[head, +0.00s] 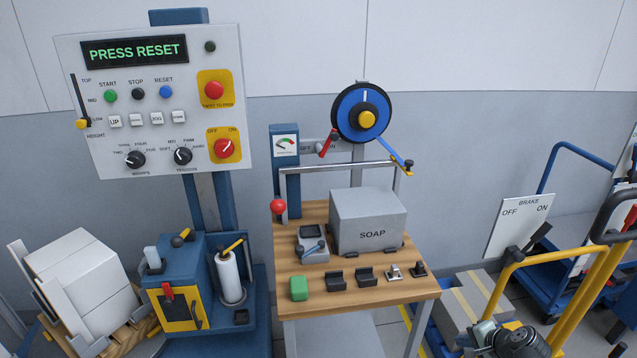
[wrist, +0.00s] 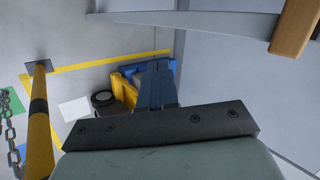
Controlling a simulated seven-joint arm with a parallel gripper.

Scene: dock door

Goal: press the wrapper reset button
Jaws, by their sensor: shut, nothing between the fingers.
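The wrapper control panel (head: 205,128) is a white board at the upper left of the head view. Its display (head: 134,51) reads PRESS RESET. The blue RESET button (head: 166,91) is at the right end of a row, beside the black STOP button (head: 137,95) and the green START button (head: 110,96). Nothing covers it. My gripper (wrist: 157,72) shows in the wrist view with its fingers together and empty, pointing down toward the floor area. The panel and button are out of the wrist view, so my gripper is away from them.
A red emergency button (head: 214,90) and a red OFF/ON switch (head: 224,148) sit right of RESET. A wooden-topped bench (head: 345,297) holds a SOAP box (head: 368,222) and small fixtures. A blue strap reel (head: 348,112) stands behind it. Yellow-handled trolleys crowd the right.

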